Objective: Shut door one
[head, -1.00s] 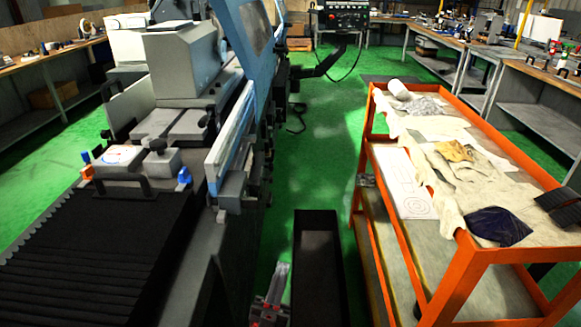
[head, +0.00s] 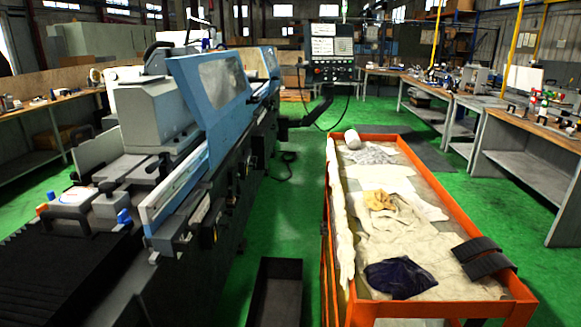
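The cylindrical grinder (head: 215,190) stands on the left in the head view. It has two blue door panels with windows: a near one (head: 205,82) and a far one (head: 268,62) behind it. I cannot tell which is door one. The near panel stands over the middle of the machine, and the machine bed in front of it, with the grey wheel housing (head: 155,110), is exposed. Neither of my grippers is in view.
An orange cart (head: 497,310) with cloths stands to the right. A dark open bin (head: 277,285) sits on the floor between cart and grinder. A control panel (head: 332,60) hangs beyond. Workbenches (head: 535,135) line the right.

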